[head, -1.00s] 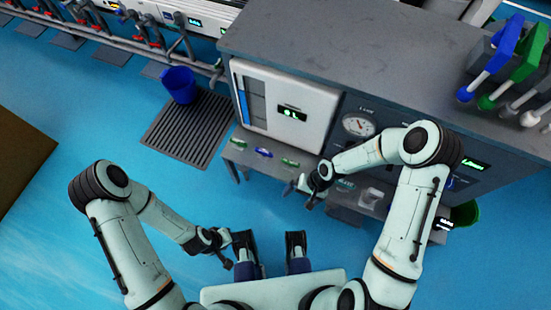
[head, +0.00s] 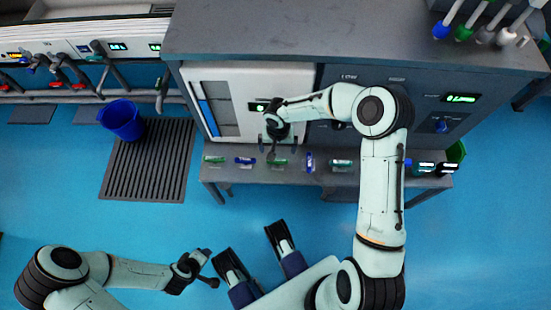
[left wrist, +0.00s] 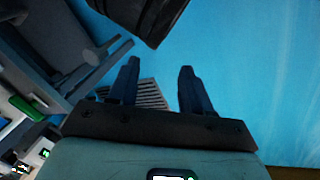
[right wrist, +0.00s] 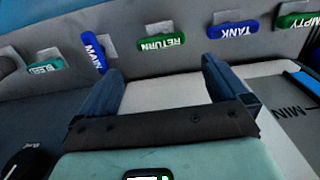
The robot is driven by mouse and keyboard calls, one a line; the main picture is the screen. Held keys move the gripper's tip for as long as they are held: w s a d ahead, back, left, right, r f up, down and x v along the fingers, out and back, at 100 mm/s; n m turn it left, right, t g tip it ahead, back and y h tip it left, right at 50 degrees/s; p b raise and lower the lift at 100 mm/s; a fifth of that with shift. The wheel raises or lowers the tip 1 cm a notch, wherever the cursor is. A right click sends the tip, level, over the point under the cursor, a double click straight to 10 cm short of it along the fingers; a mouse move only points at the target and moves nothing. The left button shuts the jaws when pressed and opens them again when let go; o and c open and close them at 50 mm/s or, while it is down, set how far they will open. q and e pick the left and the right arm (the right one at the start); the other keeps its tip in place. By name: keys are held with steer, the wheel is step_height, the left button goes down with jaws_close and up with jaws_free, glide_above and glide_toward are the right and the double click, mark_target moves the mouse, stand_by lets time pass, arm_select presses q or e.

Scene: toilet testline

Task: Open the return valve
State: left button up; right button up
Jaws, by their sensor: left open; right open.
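The return valve (right wrist: 160,42) has a green handle marked RETURN, lying lengthwise along the grey ledge. In the head view it is the middle green handle (head: 280,161). My right gripper (head: 278,146) is open and empty just above and behind it. In the right wrist view the open fingers (right wrist: 160,66) point toward the handle, which shows beyond and between their tips; they look apart from it. My left gripper (head: 208,268) is open and empty over the floor, away from the ledge; its spread fingers show in the left wrist view (left wrist: 158,66).
A blue TANK handle (right wrist: 233,30) and a turned blue MAIN handle (right wrist: 94,54) flank the return valve. A green EMPTY handle (right wrist: 298,20) and a teal BLEED handle (right wrist: 45,66) lie farther out. A blue bucket (head: 122,120) stands by the floor grate (head: 150,165).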

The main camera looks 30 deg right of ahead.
steer(key=b, duration=0.1)
glide_above(277, 160)
step_height(277, 160, down, 4)
steer(key=shift+f, duration=0.25)
step_height(277, 160, down, 4)
steer(key=shift+r+b, duration=0.1)
steer(key=shift+b, duration=0.4)
steer(key=shift+f, duration=0.6)
arm_select(q)
steer(key=f, duration=0.1)
steer(key=a+f, duration=0.1)
steer(key=f, duration=0.1)
steer(key=shift+a+f, duration=0.3)
steer(key=shift+f, duration=0.05)
arm_select(e)
steer(key=c, duration=0.8)
